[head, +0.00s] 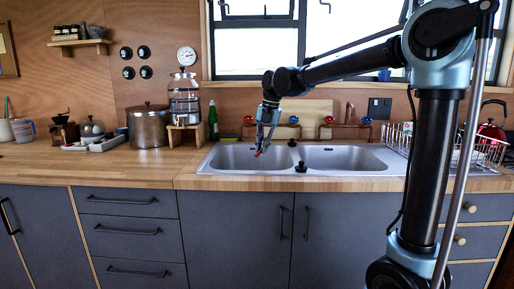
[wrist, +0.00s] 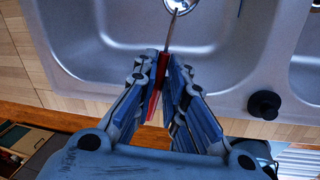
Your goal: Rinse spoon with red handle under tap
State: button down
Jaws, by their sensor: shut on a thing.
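My gripper (head: 262,140) points down over the left basin of the sink (head: 232,158). It is shut on the red handle of the spoon (wrist: 154,98), which shows between the fingers in the wrist view. The spoon's thin metal shaft reaches away from the fingers toward the drain (wrist: 178,5); its bowl end is hard to make out. In the head view only a small red bit shows below the fingertips. The tap with red and blue knobs (head: 293,120) stands behind the sink.
A dish rack (head: 485,148) and red kettle (head: 491,131) stand at right. A green bottle (head: 213,122), water dispenser (head: 184,100) and metal pot (head: 149,126) stand left. The right basin (head: 345,160) is empty.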

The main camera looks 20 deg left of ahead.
jog(key=s+d+r, duration=0.2)
jog(key=s+r, duration=0.2)
jog(key=shift+s, duration=0.3)
dwell(0.4)
jog(key=shift+s+a, duration=0.1)
dwell(0.4)
